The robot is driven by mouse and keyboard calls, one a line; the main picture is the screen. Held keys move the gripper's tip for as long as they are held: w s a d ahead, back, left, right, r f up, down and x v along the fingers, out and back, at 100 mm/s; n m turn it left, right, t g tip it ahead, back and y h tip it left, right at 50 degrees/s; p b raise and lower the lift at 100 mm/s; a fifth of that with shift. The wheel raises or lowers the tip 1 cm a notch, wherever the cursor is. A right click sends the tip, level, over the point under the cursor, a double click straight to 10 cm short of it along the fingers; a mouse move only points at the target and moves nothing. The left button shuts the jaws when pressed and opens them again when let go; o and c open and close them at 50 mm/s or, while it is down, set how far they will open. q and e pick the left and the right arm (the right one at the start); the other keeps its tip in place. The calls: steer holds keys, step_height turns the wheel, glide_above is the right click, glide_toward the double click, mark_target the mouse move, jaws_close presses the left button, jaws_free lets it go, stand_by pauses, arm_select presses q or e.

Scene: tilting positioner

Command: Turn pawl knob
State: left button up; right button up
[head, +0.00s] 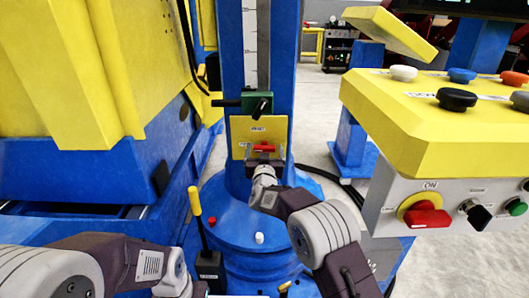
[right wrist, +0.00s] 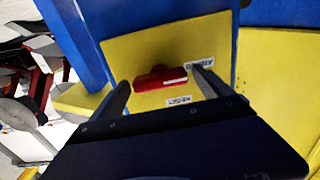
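The pawl knob is a red bar-shaped knob (head: 264,147) on a yellow plate (head: 245,130) on the blue column. In the right wrist view the red knob (right wrist: 150,80) lies roughly crosswise, with small white labels near it on the yellow plate (right wrist: 125,48). My right gripper (head: 264,160) is just in front of the plate. In the right wrist view its two fingers (right wrist: 162,84) are apart, one on each side of the knob. I see no clear contact with the knob.
A green block with a black handle (head: 260,103) sits above the plate. A yellow-topped lever (head: 195,205) stands left of the column base. A yellow control console (head: 430,125) with buttons and a red switch (head: 426,216) fills the right. Yellow and blue machinery (head: 60,70) fills the left.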

steer(key=c, duration=1.1)
steer(key=shift+c, duration=0.2)
steer(key=shift+m, duration=0.3)
steer(key=m, duration=0.2)
steer(key=shift+m, duration=0.3)
steer(key=m+b, duration=0.1)
steer(key=m, duration=0.2)
steer(key=shift+f+m, duration=0.15)
steer(key=shift+m, duration=0.15)
steer(key=m+b, duration=0.2)
steer(key=m, duration=0.1)
steer(key=shift+m, duration=0.3)
steer(key=shift+d+m+b, duration=0.1)
steer(key=shift+m+b, duration=0.6)
steer(key=shift+m, duration=1.2)
